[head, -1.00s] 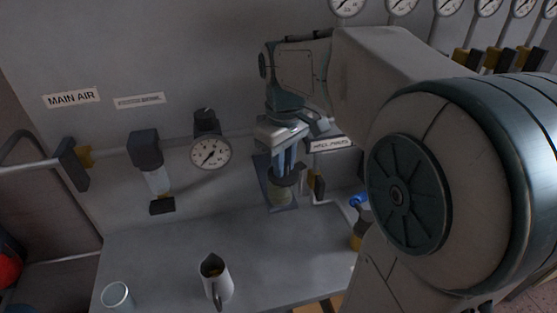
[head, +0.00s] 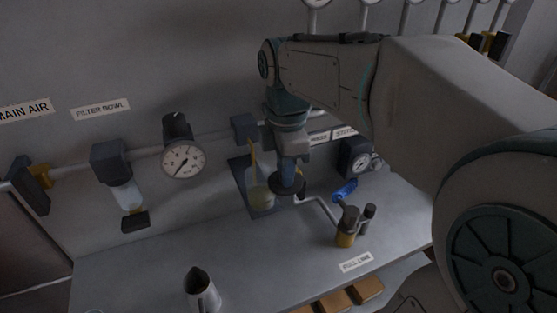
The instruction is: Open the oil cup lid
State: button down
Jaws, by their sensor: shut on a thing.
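The oil cup (head: 262,198) is a clear, yellowish cup in front of a dark plate on the wall pipe. My gripper (head: 288,178) points down just right of the cup's top. It is shut on a dark round lid (head: 287,188), which appears to be off to the right of the cup's mouth. The fingers hide part of the lid, and I cannot tell whether it still touches the cup's rim. A thin yellow upright piece (head: 254,158) stands at the back of the cup.
A pressure gauge (head: 183,160) and a filter bowl (head: 126,196) hang to the left. A metal jug (head: 202,290) stands on the front of the bench (head: 150,262). A yellow bottle (head: 346,228), a blue-handled valve (head: 345,191) and a bent pipe are close on the right.

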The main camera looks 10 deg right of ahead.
jog(key=shift+d+r+n, duration=0.1)
jog(key=shift+d+n, duration=0.45)
jog(key=shift+n, duration=0.75)
jog(key=c, duration=1.3)
grip_release()
notch_tip(320, 180, up, 14)
jog(key=shift+d, duration=0.15)
